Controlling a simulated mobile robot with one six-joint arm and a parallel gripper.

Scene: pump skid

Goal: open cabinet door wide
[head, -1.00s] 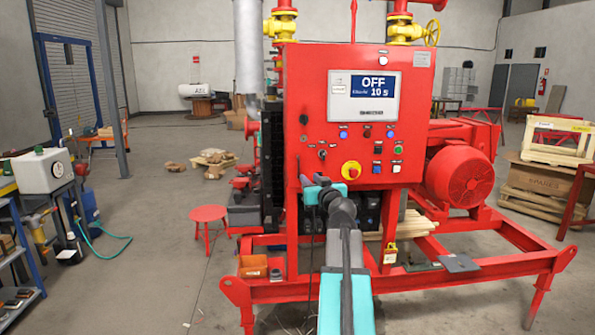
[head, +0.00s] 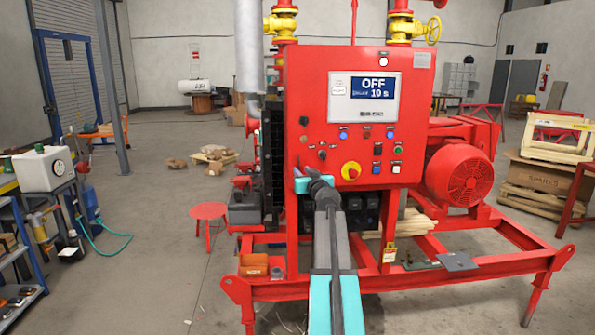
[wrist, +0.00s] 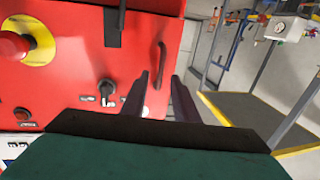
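The red cabinet (head: 318,100) stands on the pump skid, its front facing me. The door looks shut, flush with the cabinet. In the wrist view the red door face (wrist: 85,70) fills the left, and a slim dark red handle (wrist: 161,66) stands upright near its edge. My gripper (wrist: 160,76) is open. Its two dark fingers point toward the handle, which shows between their tips; I cannot tell whether they reach around it.
A black rotary switch (wrist: 106,90) and red emergency button (wrist: 14,46) sit on the door close to the fingers. A red stool (head: 208,212) stands left of the skid. The red skid frame (head: 440,280) runs across in front.

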